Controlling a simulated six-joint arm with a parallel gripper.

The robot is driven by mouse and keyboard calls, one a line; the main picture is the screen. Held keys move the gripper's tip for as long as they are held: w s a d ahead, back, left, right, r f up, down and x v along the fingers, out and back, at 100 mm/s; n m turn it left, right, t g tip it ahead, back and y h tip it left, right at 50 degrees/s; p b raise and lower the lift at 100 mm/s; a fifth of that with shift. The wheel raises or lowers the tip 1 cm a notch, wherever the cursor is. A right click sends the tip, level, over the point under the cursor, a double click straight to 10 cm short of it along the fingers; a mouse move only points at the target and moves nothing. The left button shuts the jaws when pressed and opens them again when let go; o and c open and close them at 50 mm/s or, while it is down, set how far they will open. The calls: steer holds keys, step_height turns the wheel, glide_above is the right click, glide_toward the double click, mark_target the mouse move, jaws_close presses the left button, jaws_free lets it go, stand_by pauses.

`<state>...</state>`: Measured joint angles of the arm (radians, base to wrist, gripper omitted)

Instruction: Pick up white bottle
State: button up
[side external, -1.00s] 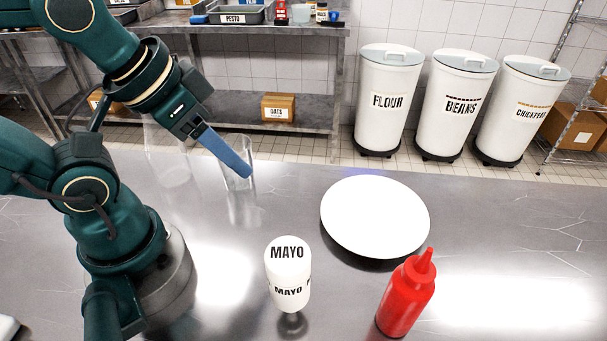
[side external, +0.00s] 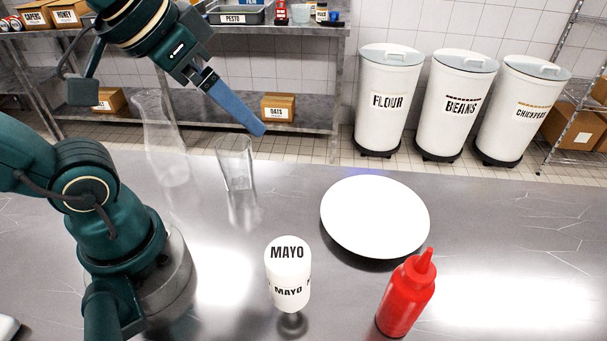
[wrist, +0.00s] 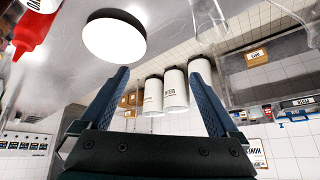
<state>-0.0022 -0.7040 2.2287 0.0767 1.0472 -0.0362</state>
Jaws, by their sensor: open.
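The white bottle (side external: 288,275), labelled MAYO, stands upright on the steel counter in the side view, left of a red squeeze bottle. In the wrist view part of the white bottle (wrist: 42,5) shows at the top left edge, cut off by the frame. My gripper (side external: 259,130) is raised above the far side of the counter, well behind and above the white bottle. In the wrist view its two blue fingers stand wide apart with nothing between them in its grasp.
A red squeeze bottle (side external: 406,295) stands right of the white bottle. A round white plate (side external: 375,217) lies behind them. A clear glass (side external: 235,165) and a clear carafe (side external: 165,140) stand at the back left. Counter between the glass and white bottle is bare.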

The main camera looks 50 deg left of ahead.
steer(key=w+a+r+m+t+y, duration=0.1)
steer(key=w+a+r+t, duration=0.15)
steer(key=w, duration=0.35)
steer(key=w+a+r+m+t+y, duration=0.1)
steer(key=w+r+t, duration=0.3)
steer(key=w, duration=0.2)
steer(key=w+d+r+m+t+h, duration=0.3)
steer(key=w+d+m, duration=0.1)
steer(key=m+g+h, duration=1.3)
steer(key=m+g, duration=0.1)
steer(key=g, duration=0.4)
glide_above(298, 293)
steer(key=w+a, duration=0.2)
steer(key=a, duration=0.2)
steer(key=f, duration=1)
steer(key=shift+s, duration=0.25)
steer(key=shift+g, duration=0.25)
steer(key=f, duration=1.1)
steer(key=shift+s+a+f, duration=0.15)
steer(key=shift+s+f, duration=0.2)
steer(key=shift+f, duration=0.05)
steer(key=shift+x, duration=2.6)
